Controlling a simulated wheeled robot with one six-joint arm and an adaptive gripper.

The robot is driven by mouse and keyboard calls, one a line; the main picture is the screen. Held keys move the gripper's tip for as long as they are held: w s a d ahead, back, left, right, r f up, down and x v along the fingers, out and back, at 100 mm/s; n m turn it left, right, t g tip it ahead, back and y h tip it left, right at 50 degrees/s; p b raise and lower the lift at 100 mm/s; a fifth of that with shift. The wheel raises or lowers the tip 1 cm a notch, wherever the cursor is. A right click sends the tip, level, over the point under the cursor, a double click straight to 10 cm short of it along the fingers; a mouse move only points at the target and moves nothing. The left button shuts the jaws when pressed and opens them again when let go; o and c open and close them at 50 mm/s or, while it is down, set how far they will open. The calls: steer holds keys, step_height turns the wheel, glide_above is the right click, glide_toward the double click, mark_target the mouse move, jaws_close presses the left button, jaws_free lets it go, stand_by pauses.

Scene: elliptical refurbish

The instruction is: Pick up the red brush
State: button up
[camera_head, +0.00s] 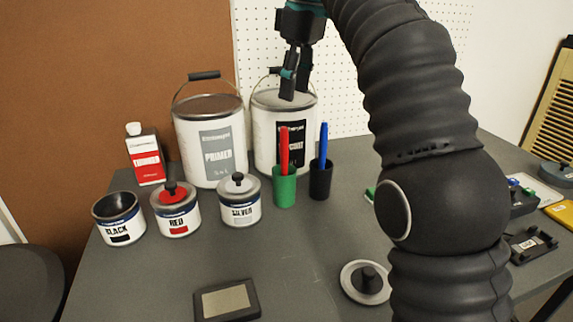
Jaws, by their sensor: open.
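The red brush (284,148) stands upright in a green cup (284,188), with its red handle sticking up out of the cup. Its lower part is hidden inside the cup. My gripper (294,90) is open and empty, its fingers pointing down. In the picture it appears above the red brush, in front of the coat can's lid. How far it is from the brush in depth I cannot tell.
A blue brush (323,143) stands in a black cup (321,182) just right. Behind are the primer can (207,115) and coat can (265,135). Small paint pots, including the red one (175,215), stand left. The table's front middle is clear between a pad and a lid.

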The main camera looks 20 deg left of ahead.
mark_target(282, 148)
steer(key=f, duration=0.4)
steer(key=a+f+b, duration=0.1)
steer(key=f, duration=0.4)
steer(key=a+f, duration=0.1)
steer(key=f, duration=0.3)
steer(key=shift+w+a+f+b, duration=0.1)
steer(key=shift+a+f+b, duration=0.15)
steer(key=shift+b, duration=0.05)
jaws_close()
